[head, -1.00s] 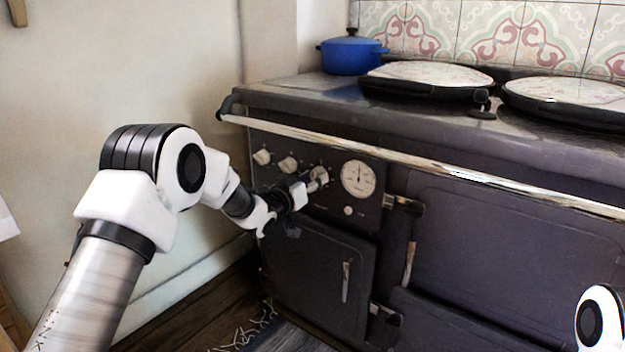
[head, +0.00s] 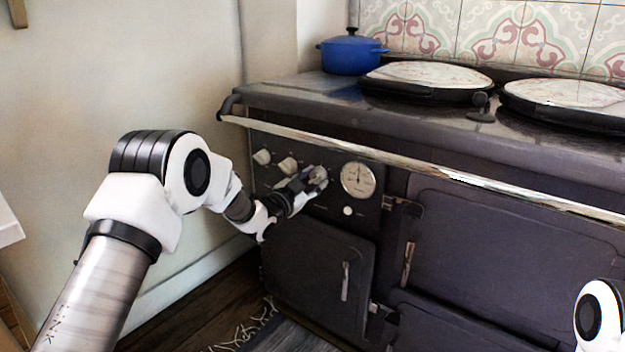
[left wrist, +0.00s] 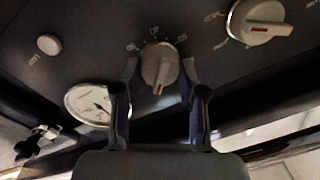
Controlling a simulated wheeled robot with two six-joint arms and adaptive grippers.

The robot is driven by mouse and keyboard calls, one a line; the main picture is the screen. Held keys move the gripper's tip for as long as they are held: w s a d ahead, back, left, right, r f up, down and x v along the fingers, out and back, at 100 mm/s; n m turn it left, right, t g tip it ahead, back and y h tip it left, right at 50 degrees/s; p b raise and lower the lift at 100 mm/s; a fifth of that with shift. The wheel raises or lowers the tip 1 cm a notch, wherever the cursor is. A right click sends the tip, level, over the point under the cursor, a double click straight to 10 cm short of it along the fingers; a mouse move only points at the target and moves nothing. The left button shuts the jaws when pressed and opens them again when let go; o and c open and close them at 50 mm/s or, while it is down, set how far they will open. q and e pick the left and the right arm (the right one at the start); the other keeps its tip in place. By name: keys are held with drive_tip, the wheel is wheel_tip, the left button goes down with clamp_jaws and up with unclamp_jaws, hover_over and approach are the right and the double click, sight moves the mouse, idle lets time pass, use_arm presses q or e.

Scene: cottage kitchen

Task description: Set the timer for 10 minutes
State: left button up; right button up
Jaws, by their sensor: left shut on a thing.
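The stove's control panel holds three cream knobs in a row. The rightmost one, the timer knob as far as I can tell, shows in the head view (head: 318,175) and in the left wrist view (left wrist: 159,66). My left gripper (head: 309,179) is at this knob. In the left wrist view its two fingers (left wrist: 160,88) stand on either side of the knob, shut on it. The knob's red mark points toward the gripper's palm. Markings around the dial are too blurred to read. The gripper partly hides the knob in the head view.
The middle knob (head: 287,165) and left knob (head: 262,157) sit beside it. A round white gauge (head: 358,179) is to the right, with a white button (head: 348,211) below. A chrome rail (head: 420,158) runs above the panel. A blue pot (head: 352,56) stands on the stove.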

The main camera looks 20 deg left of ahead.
use_arm(q)
drive_tip(key=shift+m, duration=0.6)
drive_tip(key=o, duration=1.1)
drive_tip(key=shift+o, duration=0.2)
drive_tip(key=v, duration=1.2)
drive_tip(key=shift+f, duration=0.15)
